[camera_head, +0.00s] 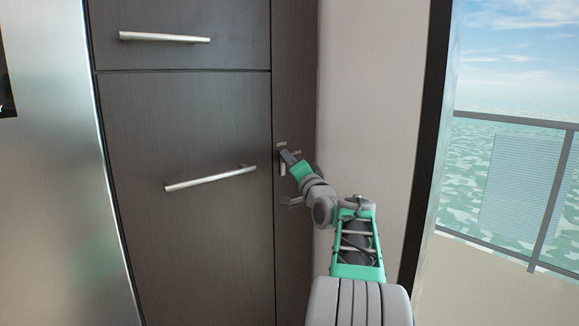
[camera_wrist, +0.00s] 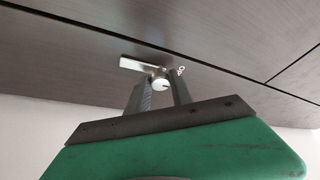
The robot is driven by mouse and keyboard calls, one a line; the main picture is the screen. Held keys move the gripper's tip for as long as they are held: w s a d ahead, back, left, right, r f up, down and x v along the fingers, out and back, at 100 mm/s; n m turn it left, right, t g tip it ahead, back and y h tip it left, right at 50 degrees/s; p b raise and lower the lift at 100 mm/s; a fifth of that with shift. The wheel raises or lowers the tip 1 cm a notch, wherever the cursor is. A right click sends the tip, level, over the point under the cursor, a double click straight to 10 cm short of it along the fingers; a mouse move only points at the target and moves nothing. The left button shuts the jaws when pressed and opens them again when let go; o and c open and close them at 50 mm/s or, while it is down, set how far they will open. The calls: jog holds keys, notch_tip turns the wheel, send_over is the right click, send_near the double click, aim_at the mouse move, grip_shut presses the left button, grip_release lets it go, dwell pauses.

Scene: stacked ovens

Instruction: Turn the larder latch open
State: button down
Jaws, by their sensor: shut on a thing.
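The larder latch (camera_head: 282,170) is a small silver fitting on the narrow dark panel at the right of the tall cabinet, with tiny lettering above it. In the wrist view its pale metal plate (camera_wrist: 131,64) lies against the dark wood, with a round silver end (camera_wrist: 160,83) between the finger tips. My gripper (camera_head: 289,158) is at the latch, and its two dark fingers (camera_wrist: 161,84) are shut on it from both sides. The fingers hide part of the latch, so its exact turn angle is hard to tell.
A large dark door with a slanted bar handle (camera_head: 210,178) is left of the latch, and a drawer with a bar handle (camera_head: 165,37) is above. A pale wall (camera_head: 365,110) stands close on the right, beside a window (camera_head: 515,120).

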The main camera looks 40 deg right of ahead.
jog(key=c, duration=1.1)
grip_release()
jog(key=shift+s, duration=0.1)
jog(key=v, duration=0.7)
jog(key=shift+s+a+f, duration=0.1)
jog(key=shift+s+a, duration=0.05)
jog(key=shift+s, duration=0.15)
